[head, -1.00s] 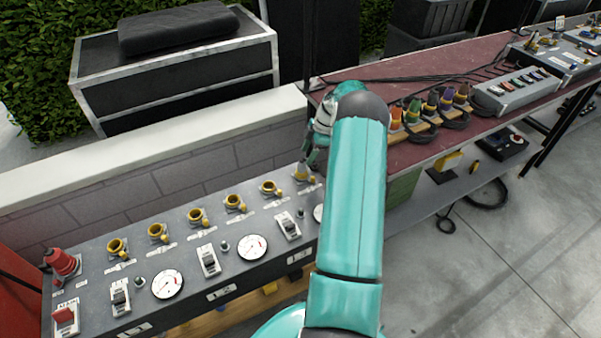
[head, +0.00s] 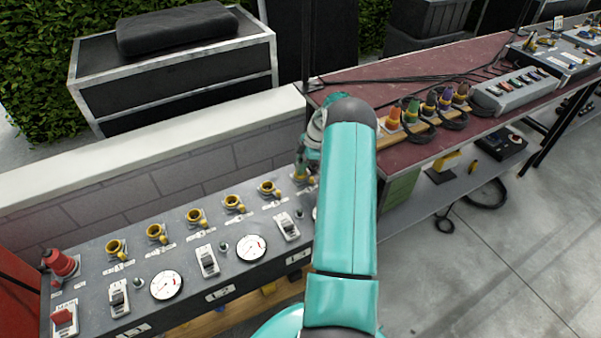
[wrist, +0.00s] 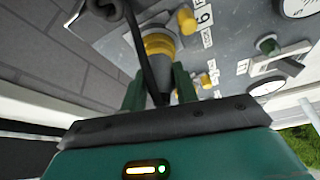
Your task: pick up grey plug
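In the wrist view the dark grey plug (wrist: 159,68) sits in a yellow-collared socket (wrist: 158,43) on the grey panel, with a black cable running across it. The two green fingers of my gripper (wrist: 159,88) stand on either side of the plug. Whether they press on it cannot be made out. In the head view my gripper (head: 303,168) is at the far right end of the panel's row of yellow sockets, beside the last visible one. My arm partly hides that area, and the grey plug is not clear there.
A low wall (head: 150,147) runs close behind. A red-topped table (head: 440,65) at right holds several coloured plugs with black cables.

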